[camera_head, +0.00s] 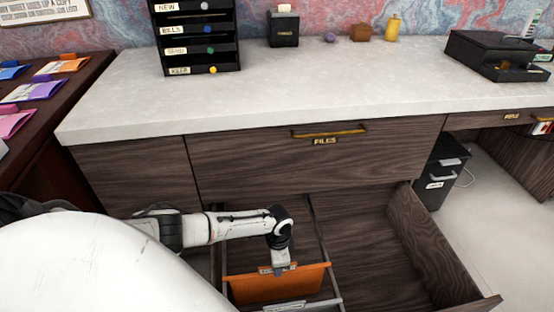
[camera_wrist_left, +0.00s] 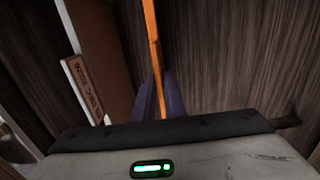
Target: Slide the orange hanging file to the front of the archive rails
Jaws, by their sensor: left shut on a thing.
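The orange hanging file (camera_head: 272,288) hangs across the rails in the left part of the open lower drawer (camera_head: 385,262). My left gripper (camera_head: 280,269) comes down on its top edge and is shut on it. In the left wrist view the file's orange edge (camera_wrist_left: 153,50) runs between the dark purple fingers (camera_wrist_left: 160,97). A small label shows at the file's top edge beside the gripper. The dark rail (camera_head: 326,250) runs along the file's right end. A pale grey bar or file (camera_head: 290,306) lies just in front of the orange file. My right gripper is not in view.
The right part of the drawer is empty. A closed drawer front marked FILES (camera_head: 320,165) is above it, under the pale desktop (camera_head: 250,100). A tray tower (camera_head: 197,40) stands on the desktop. A brown labelled board (camera_wrist_left: 95,60) is beside the file in the left wrist view.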

